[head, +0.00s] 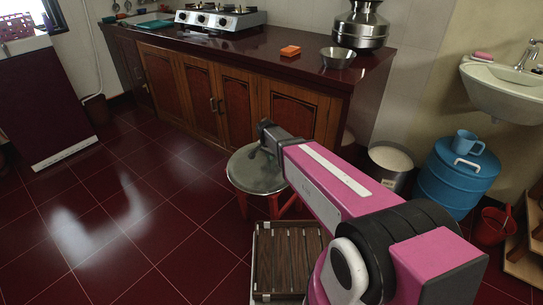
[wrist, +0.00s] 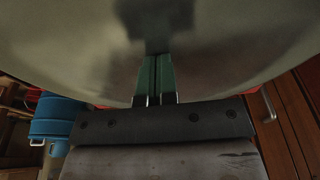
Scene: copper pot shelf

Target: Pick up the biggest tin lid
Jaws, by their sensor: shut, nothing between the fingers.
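My gripper (head: 257,150) is above a round grey metal top on a stool (head: 262,182) with red legs. In the wrist view my gripper's green fingers (wrist: 154,80) are together with nothing between them. The wide metal disc (wrist: 230,60) fills the upper part of that view and shows a dark reflection of the gripper. The fingertips are close to its surface; I cannot tell if they touch. I cannot tell whether the disc is a separate lid or the stool's own seat. No other tin lid is clearly identifiable.
A metal bin (head: 390,157) and a blue barrel (head: 460,180) are at right. A slatted crate (head: 256,262) sits in front. The floor at left is clear.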

